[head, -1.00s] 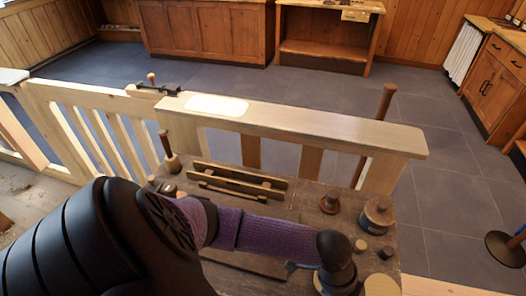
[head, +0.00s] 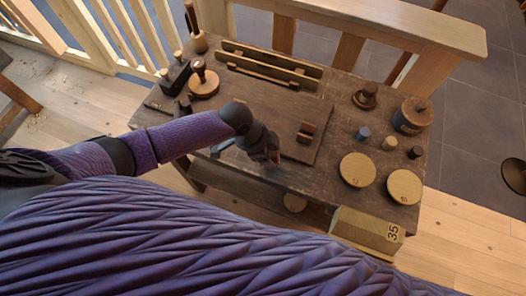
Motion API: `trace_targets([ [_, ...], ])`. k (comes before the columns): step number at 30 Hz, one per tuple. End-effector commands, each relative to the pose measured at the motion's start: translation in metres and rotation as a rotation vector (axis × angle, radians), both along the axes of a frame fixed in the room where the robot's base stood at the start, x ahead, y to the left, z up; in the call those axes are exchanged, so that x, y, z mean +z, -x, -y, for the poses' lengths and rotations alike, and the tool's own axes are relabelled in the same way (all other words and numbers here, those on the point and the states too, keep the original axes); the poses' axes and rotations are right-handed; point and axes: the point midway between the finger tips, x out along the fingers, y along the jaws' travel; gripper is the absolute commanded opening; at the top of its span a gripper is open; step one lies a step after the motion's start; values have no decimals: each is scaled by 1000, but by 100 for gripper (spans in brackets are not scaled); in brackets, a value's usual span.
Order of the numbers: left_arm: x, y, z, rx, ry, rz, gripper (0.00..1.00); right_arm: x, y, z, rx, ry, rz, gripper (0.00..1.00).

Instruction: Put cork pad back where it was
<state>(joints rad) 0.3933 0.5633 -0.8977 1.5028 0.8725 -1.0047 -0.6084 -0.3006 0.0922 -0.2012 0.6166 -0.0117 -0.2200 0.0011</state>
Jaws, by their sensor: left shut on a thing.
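My left gripper (head: 271,157) is low over the front part of the dark workbench (head: 345,108), near the front edge of a dark board. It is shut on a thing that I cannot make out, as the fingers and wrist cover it. Two round tan pads with dark marks lie flat at the bench's right front: one pad (head: 357,171) and, right of it, another pad (head: 404,187). I cannot tell whether either is the cork pad. My right gripper is not in view.
A dark wooden block (head: 306,132) stands on the board (head: 276,112). Turned spools (head: 411,116) and small pegs (head: 389,143) stand at the right. A slotted rack (head: 268,68) lies at the back. A box marked 35 (head: 367,233) is at the front. A pale railing (head: 400,28) runs behind.

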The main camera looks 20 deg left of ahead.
Motion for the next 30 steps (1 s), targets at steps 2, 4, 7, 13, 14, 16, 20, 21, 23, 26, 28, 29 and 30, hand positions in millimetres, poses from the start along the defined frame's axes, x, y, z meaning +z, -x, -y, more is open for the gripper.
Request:
trace_targets([
  [2, -21, 0, 1, 1, 1, -2, 2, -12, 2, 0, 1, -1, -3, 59],
  [4, -35, 0, 0, 2, 1, -2, 2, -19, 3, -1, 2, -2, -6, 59],
  [7, -44, 0, 0, 0, 0, 0, 2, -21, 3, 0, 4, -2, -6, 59],
  [13, -42, 0, 0, 0, 0, 2, 2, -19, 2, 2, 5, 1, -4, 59],
  [14, -42, 0, 0, -1, 0, 2, 2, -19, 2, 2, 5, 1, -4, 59],
  [16, -44, 0, 0, 0, 1, 1, 2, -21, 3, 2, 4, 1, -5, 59],
  [20, -45, 0, 0, 0, 1, 1, 72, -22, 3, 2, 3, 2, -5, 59],
  [21, -45, 0, 0, 0, 1, 1, 72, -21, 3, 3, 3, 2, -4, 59],
  [23, -45, 0, 0, 0, 1, 1, 72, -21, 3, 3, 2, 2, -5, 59],
  [26, -44, 0, 0, 0, 1, 1, 72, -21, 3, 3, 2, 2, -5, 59],
  [28, -40, 0, 0, 0, 0, 2, 72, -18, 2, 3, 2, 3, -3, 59],
  [29, -37, 0, -1, 0, 0, 2, 72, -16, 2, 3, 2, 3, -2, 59],
  [30, -32, 0, -3, -1, -1, 3, 72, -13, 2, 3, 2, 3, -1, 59],
])
